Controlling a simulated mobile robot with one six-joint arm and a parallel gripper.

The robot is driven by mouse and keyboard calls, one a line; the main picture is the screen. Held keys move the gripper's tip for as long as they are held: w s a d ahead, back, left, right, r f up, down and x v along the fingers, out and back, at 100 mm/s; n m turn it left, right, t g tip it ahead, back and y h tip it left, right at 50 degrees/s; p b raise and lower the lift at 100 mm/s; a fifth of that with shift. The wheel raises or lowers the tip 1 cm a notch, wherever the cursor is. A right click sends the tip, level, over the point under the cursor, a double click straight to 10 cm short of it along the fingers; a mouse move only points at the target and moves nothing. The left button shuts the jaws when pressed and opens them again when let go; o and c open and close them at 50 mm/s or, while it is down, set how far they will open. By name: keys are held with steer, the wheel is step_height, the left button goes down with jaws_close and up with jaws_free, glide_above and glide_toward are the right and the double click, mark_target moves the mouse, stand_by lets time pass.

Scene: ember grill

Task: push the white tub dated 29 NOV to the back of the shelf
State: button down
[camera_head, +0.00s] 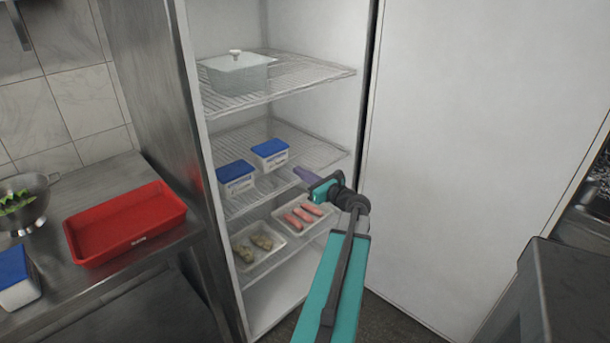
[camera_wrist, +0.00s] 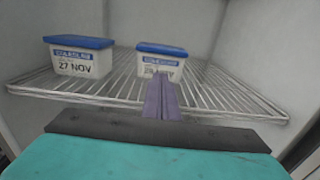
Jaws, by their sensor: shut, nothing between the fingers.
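Two white tubs with blue lids stand on the middle wire shelf (camera_wrist: 110,92) of the open fridge. The left tub (camera_wrist: 80,60) reads 27 NOV; it also shows in the head view (camera_head: 236,182). The label of the right tub (camera_wrist: 144,72) is partly covered by my fingers, and its date looks like 29 NOV, though the second digit is unclear. It is the rear tub in the head view (camera_head: 270,158). My gripper (camera_wrist: 160,82) has its purple fingers together and empty, pointing at the right tub's front. Whether they touch it I cannot tell. It also shows in the head view (camera_head: 299,172).
Bare shelf lies behind and to the right of the right tub. A lidded container (camera_head: 238,77) stands on the shelf above. Trays of sausages (camera_head: 302,216) and other food (camera_head: 257,244) sit below. A red tray (camera_head: 128,218) and another blue-lidded tub (camera_head: 16,278) are on the counter.

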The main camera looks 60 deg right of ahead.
mark_target(277, 158)
steer(key=p+x, duration=0.2)
steer(key=x, duration=0.8)
steer(key=shift+d, duration=0.1)
